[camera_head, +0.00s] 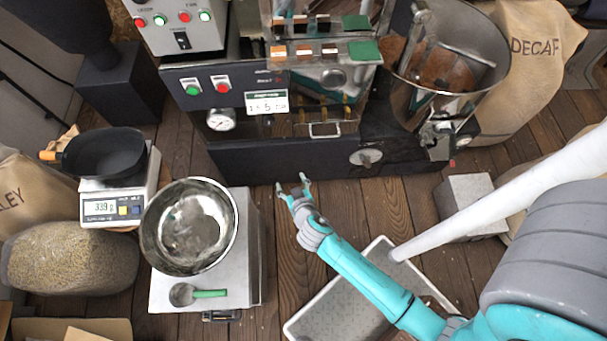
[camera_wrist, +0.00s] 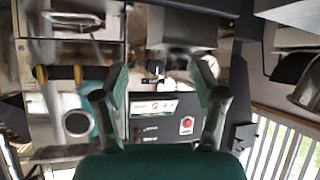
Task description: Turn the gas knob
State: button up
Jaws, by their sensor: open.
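My gripper (camera_head: 293,184) is open and empty, in front of the roaster's base and apart from both. In the wrist view my gripper's two fingers (camera_wrist: 164,78) stand wide apart with nothing between them. Behind them is a dark panel (camera_wrist: 150,132) with a red button; the view is blurred and no gas knob is clearly made out.
A pressure gauge (camera_head: 221,120) and a display (camera_head: 267,102) sit on the roaster. A metal bowl (camera_head: 190,262) and a green-handled scoop (camera_head: 197,293) are on a stand at left, beside a scale (camera_head: 97,197). A steel cooling drum (camera_head: 478,95) is at right. A grey tray (camera_head: 300,325) lies below my arm.

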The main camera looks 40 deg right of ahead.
jog(key=s+a+r+n+y, duration=0.1)
jog(key=s+y, duration=0.1)
jog(key=s, duration=0.5)
jog(key=shift+s+a+r, duration=0.2)
jog(key=shift+s+a, duration=0.1)
jog(key=shift+a, duration=0.05)
jog(key=s+a+r+n+t+y, duration=0.2)
jog(key=s+a+r, duration=0.1)
jog(key=s+r, duration=0.9)
jog(key=s+r+t, duration=0.1)
jog(key=s+r, duration=0.8)
jog(key=r, duration=0.3)
jog(key=shift+d+r+t, duration=0.15)
jog(key=shift+r+t, duration=0.1)
jog(key=shift+t, duration=0.05)
